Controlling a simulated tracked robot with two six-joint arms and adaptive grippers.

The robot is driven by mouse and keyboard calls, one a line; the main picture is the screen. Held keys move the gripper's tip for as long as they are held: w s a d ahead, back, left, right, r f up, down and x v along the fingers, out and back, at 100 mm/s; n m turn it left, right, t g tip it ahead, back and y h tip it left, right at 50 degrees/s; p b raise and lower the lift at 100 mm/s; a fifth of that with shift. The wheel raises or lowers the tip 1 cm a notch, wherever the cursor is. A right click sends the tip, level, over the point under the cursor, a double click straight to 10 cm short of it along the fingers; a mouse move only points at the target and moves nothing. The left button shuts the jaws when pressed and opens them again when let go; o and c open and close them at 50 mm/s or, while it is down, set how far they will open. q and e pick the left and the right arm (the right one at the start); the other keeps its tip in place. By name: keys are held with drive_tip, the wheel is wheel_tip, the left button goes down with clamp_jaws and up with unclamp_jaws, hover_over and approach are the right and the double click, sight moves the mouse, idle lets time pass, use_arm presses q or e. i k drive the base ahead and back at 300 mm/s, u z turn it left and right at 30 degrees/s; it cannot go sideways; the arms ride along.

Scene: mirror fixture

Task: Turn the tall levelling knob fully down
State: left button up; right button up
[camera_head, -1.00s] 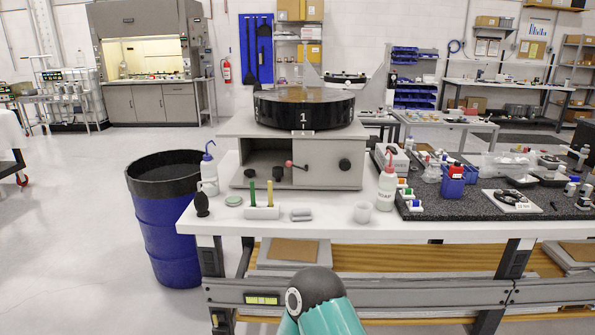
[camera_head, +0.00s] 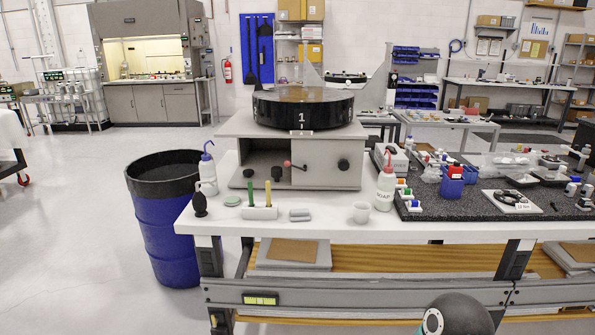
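The mirror fixture is a grey box (camera_head: 325,170) on the white bench, topped by a black round drum (camera_head: 305,112) marked 1 with a brownish top. Small black knobs stand in its open front bay: a lower one at left (camera_head: 249,173) and a slightly taller one (camera_head: 276,174) beside it. Another black round knob (camera_head: 344,165) is on the right front panel, and a red-ended lever (camera_head: 288,164) sits between. I cannot tell for certain which is the tall levelling knob. Neither gripper is in view; only a dark rounded part of my arm shows at the bottom edge.
A dark mat (camera_head: 465,207) with small parts lies at right. A blue bin (camera_head: 166,222) stands left.

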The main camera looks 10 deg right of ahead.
sight(276, 171)
drive_tip(key=z, duration=0.1)
drive_tip(key=i, duration=1)
drive_tip(key=u, duration=0.05)
